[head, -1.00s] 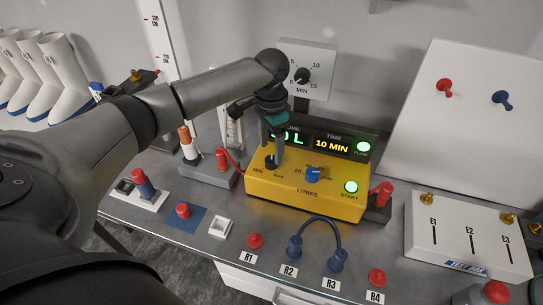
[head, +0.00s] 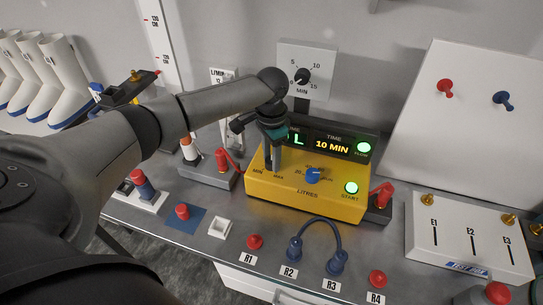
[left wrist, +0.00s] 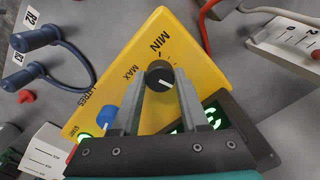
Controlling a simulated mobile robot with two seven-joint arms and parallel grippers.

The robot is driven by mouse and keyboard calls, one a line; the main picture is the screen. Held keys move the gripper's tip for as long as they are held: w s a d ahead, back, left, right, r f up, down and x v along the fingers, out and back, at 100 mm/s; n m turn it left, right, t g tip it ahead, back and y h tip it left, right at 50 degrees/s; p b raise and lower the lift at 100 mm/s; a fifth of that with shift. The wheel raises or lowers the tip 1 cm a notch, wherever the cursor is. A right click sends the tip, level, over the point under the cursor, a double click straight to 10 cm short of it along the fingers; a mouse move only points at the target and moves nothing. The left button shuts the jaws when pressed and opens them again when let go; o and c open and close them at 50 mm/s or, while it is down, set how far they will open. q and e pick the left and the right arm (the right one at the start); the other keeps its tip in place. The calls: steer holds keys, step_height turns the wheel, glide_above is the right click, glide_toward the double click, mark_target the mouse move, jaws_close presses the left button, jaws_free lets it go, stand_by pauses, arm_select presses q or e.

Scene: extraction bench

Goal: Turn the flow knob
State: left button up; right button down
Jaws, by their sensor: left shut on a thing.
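The yellow box (head: 325,203) stands on the grey bench with a lit display strip along its back. The black flow knob (left wrist: 159,75), marked MIN and MAX, sits on its top at the left in the head view. My left gripper (head: 272,168) reaches down over it and hides the knob there. In the left wrist view, its two fingertips (left wrist: 161,88) are closed on the sides of the knob. A pale pointer line shows on the knob. My right gripper is in neither view.
A blue knob (head: 313,175) sits close to the right of the gripper on the same box. A lit green START button (head: 351,187) is farther right. A red plug (head: 222,160) with a cable stands left of the box. A blue cable (head: 318,222) arches in front.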

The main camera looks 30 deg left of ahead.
mark_target(271, 160)
arm_select(q)
jaws_close()
steer(key=shift+r+m+p, duration=0.2)
steer(key=shift+m+p, duration=0.4)
steer(key=shift+p, duration=0.25)
steer(key=shift+f+m+p, duration=0.15)
steer(key=shift+m+p, duration=0.5)
steer(key=shift+m, duration=0.25)
steer(key=o, duration=0.7)
jaws_free()
step_height(271, 160, up, 15)
